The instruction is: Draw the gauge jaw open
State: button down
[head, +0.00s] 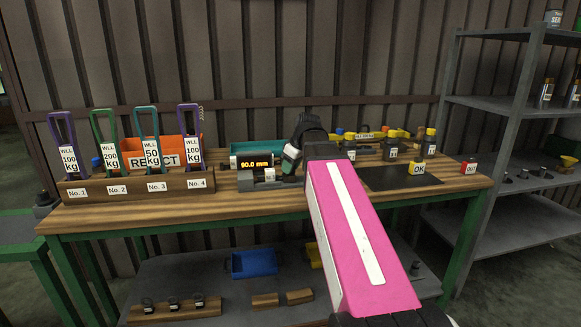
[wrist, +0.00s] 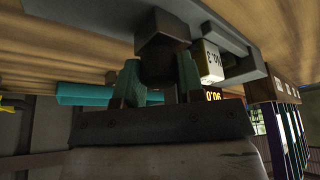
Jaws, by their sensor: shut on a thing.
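The gauge (head: 246,183) stands on the bench left of the middle in the head view. The gauge's grey bed (wrist: 240,72) runs behind. A small pale labelled block (wrist: 210,62) sits beside the knob. The knob is hidden in the head view.
A rack (head: 135,184) with several tagged slings stands left, before an orange REJECT bin (head: 165,147). A teal tray (head: 258,147) lies behind the gauge.

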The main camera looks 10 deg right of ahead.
jog(key=shift+d, duration=2.9)
jog(key=c, duration=0.7)
grip_release()
jog(key=shift+d, duration=0.15)
jog(key=shift+c, duration=0.2)
jog(key=shift+r, duration=0.1)
jog(key=v, duration=1)
jog(key=shift+r, duration=0.35)
jog(key=shift+s+d, duration=0.1)
